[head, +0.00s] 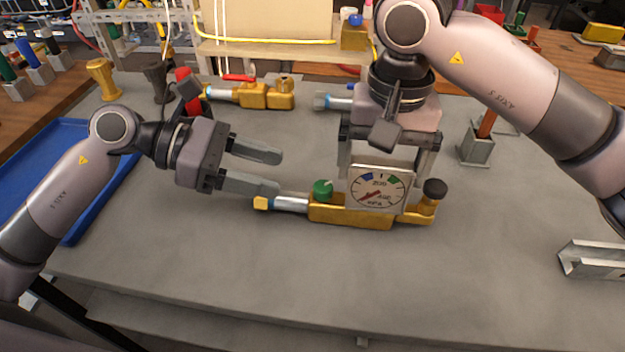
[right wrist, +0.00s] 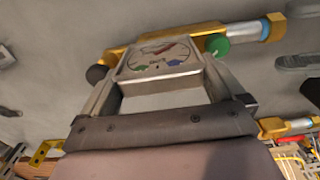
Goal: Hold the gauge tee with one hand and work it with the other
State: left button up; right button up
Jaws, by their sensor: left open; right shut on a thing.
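The gauge tee (head: 350,214) is a brass body lying on the grey table, with a square white-faced gauge (head: 378,189), a green knob (head: 322,188), a black knob (head: 435,189) and a silver-and-blue pipe end with a yellow tip at its left. My right gripper (head: 385,165) comes from above and is shut on the gauge's square housing. The right wrist view shows the housing (right wrist: 160,60) between its fingers. My left gripper (head: 280,172) is open and empty, fingers pointing right, just left of the green knob and above the yellow tip; whether it touches is unclear.
A second brass fitting (head: 262,95) with a red lever lies at the back of the table. A blue tray (head: 85,222) is at the left, a grey block with an orange handle (head: 477,147) at the right, and a metal bracket (head: 592,261) at the right edge. The front table area is clear.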

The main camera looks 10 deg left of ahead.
aim_at(319, 185)
pick_arm(q)
jog(key=x, duration=0.8)
jog(key=shift+r, duration=0.1)
pick_arm(e)
jog(key=shift+r, duration=0.1)
pick_arm(q)
jog(key=c, duration=1.1)
jog(key=shift+o, duration=0.2)
